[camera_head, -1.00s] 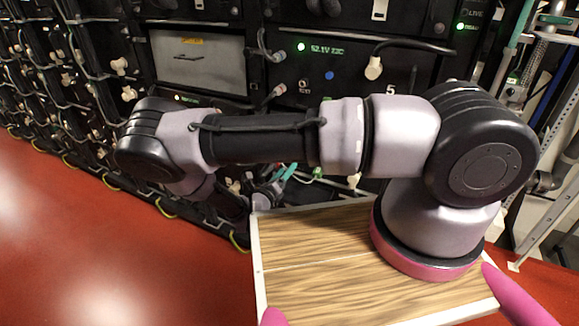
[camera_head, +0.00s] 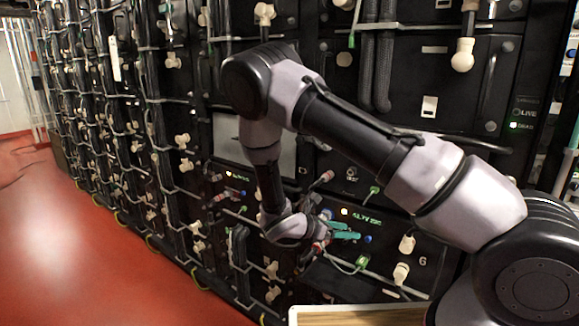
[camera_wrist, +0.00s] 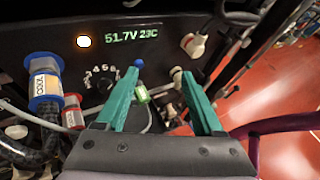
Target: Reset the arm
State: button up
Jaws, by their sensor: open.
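My gripper (camera_head: 343,231), with teal fingers, is low in front of the black battery rack (camera_head: 325,150) in the head view. My arm bends down to it from a raised elbow. In the wrist view my gripper (camera_wrist: 160,85) is open, its two teal fingers apart with nothing held between them. A blue knob (camera_wrist: 138,63) and a green tag (camera_wrist: 142,93) show close to the left finger. I cannot tell whether the fingers touch anything.
A blue-collared hose (camera_wrist: 45,85) and a red-collared plug (camera_wrist: 72,112) are left of the gripper. Cables and cream plugs (camera_head: 407,243) crowd the rack front. Open red floor (camera_head: 80,250) lies at the left.

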jog(key=s+d+r+m+y, duration=0.2)
jog(key=s+r+m+y, duration=0.3)
jog(key=r+m, duration=0.4)
jog(key=s+d+r+m+t+y, duration=0.1)
jog(key=s+d+r+m+y, duration=0.2)
jog(key=r, duration=1.4)
jog(key=s+d+r+m+t+y, duration=0.1)
jog(key=s+d+r+m+y, duration=0.1)
jog(key=s+r+m+y, duration=0.4)
jog(key=s+r+m, duration=0.5)
jog(key=r+m, duration=0.3)
jog(key=m, duration=0.1)
jog(key=shift+s+d+m+y, duration=0.2)
jog(key=shift+d+m+y, duration=0.2)
